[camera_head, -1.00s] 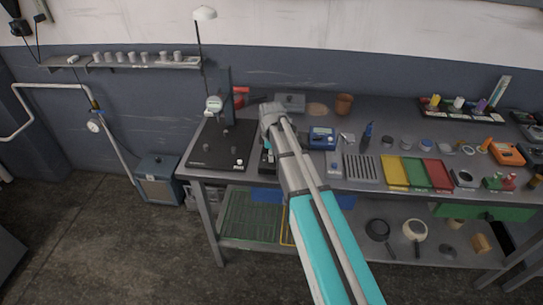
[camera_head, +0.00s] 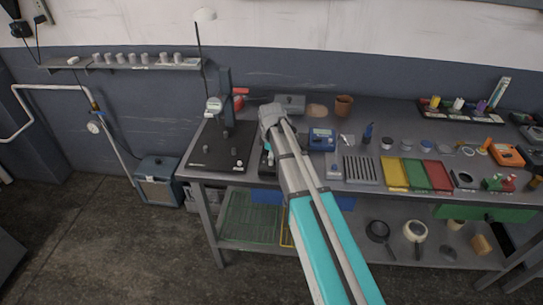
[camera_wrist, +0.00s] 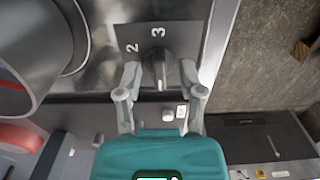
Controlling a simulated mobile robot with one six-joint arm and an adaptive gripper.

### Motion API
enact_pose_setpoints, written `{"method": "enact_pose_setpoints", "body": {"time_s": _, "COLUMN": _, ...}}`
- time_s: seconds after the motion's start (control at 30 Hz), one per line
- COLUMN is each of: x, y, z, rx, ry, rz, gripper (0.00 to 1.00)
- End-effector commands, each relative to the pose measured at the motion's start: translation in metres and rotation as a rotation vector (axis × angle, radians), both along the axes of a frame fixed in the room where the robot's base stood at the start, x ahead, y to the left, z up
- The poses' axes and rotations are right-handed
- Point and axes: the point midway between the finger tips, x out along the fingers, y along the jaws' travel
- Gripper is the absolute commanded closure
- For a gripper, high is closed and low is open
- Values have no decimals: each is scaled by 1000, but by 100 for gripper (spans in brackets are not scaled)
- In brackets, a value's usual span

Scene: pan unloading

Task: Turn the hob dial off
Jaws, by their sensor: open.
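The hob dial (camera_wrist: 159,67) is a dark round knob with a pale raised grip, on a dark panel (camera_wrist: 190,32) marked 2 and 3. My gripper (camera_wrist: 159,82) is open in the wrist view, with one finger on each side of the dial. I cannot tell whether the fingers touch it. In the head view my arm crosses the bench and hides the dial and fingertips.
A round metal shape (camera_wrist: 72,35) lies left of the dial in the wrist view. In the head view a black stand plate (camera_head: 222,147) is left of my arm, and a blue device (camera_head: 322,139) is right of it on the bench (camera_head: 375,112).

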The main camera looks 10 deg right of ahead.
Motion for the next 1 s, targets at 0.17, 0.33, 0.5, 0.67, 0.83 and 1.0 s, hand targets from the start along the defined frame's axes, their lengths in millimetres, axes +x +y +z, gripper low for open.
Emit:
{"method": "enact_pose_setpoints", "body": {"time_s": 0.17, "x": 0, "y": 0, "z": 0, "rx": 0, "ry": 0, "rz": -12, "gripper": 50}}
{"method": "enact_pose_setpoints", "body": {"time_s": 0.33, "x": 0, "y": 0, "z": 0, "rx": 0, "ry": 0, "rz": -56, "gripper": 50}}
{"method": "enact_pose_setpoints", "body": {"time_s": 0.5, "x": 0, "y": 0, "z": 0, "rx": 0, "ry": 0, "rz": -136, "gripper": 50}}
{"method": "enact_pose_setpoints", "body": {"time_s": 0.67, "x": 0, "y": 0, "z": 0, "rx": 0, "ry": 0, "rz": -237, "gripper": 50}}
{"method": "enact_pose_setpoints", "body": {"time_s": 0.83, "x": 0, "y": 0, "z": 0, "rx": 0, "ry": 0, "rz": -350, "gripper": 50}}
{"method": "enact_pose_setpoints", "body": {"time_s": 1.0, "x": 0, "y": 0, "z": 0, "rx": 0, "ry": 0, "rz": -462, "gripper": 50}}
